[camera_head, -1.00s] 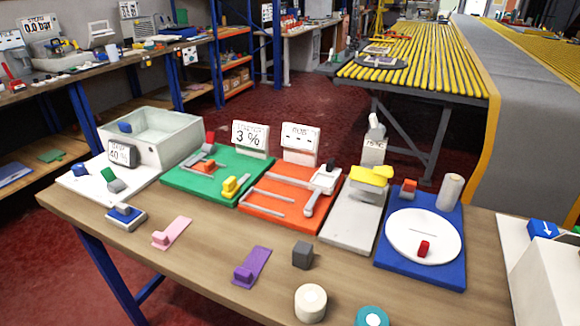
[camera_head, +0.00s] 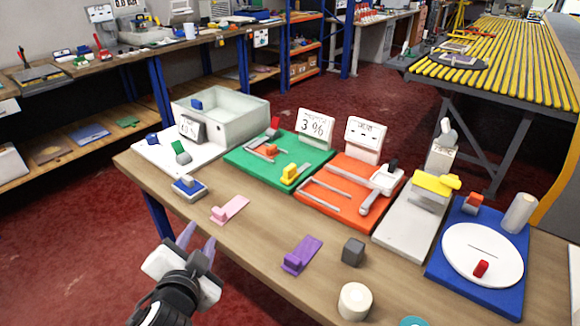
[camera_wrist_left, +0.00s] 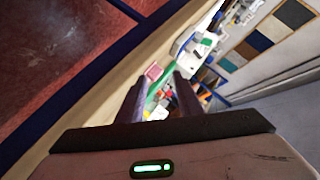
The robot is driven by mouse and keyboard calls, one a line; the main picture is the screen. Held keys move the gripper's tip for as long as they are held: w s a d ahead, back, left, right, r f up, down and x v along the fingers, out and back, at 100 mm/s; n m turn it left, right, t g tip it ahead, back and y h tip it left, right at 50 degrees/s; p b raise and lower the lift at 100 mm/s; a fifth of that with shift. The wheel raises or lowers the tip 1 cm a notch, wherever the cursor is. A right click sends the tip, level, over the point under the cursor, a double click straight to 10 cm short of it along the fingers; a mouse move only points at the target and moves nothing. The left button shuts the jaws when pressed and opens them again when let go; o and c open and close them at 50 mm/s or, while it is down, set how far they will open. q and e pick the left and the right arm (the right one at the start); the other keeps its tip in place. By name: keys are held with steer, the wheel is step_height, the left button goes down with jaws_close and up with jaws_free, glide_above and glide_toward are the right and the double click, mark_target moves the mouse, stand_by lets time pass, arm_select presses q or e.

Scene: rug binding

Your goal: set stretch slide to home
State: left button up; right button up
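The green base (camera_head: 240,161) stands on the table with a sign reading 3 % (camera_head: 315,124) behind it. It carries an orange block (camera_head: 269,151) by grey rails, a small red piece (camera_head: 275,123) at the back and a yellow block (camera_head: 292,173) near its front right. I cannot tell which block is the stretch slide. My left gripper (camera_head: 199,235) is in front of the table's left part, short of the green base. Its fingers are apart and empty, as the left wrist view (camera_wrist_left: 161,80) also shows. My right gripper is in neither view.
Left of the green base is a white panel with a tub (camera_head: 222,113); right are an orange base (camera_head: 320,206), a grey unit (camera_head: 403,228) and a blue base (camera_head: 440,272). Pink (camera_head: 231,209) and purple (camera_head: 301,255) pieces and a dark cube (camera_head: 353,251) lie in front.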

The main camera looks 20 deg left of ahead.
arm_select(q)
steer(key=w+d+r+m+t+h, duration=0.2)
steer(key=w+r+m+t, duration=0.25)
steer(key=r, duration=0.35)
steer(key=w+d+r+m+t+h, duration=0.1)
steer(key=w+d+r+m+t, duration=0.25)
steer(key=r+m, duration=0.35)
steer(key=w+d+r+m+h, duration=0.2)
steer(key=w+d+m+h, duration=0.2)
steer(key=d+m+h, duration=0.5)
steer(key=m+g+y, duration=0.2)
steer(key=m+g, duration=0.6)
steer(key=m, duration=0.7)
glide_toward(289, 167)
steer(key=shift+n, duration=0.25)
steer(key=x, duration=1)
steer(key=shift+w+d, duration=0.1)
steer(key=shift+c, duration=0.2)
jaws_close()
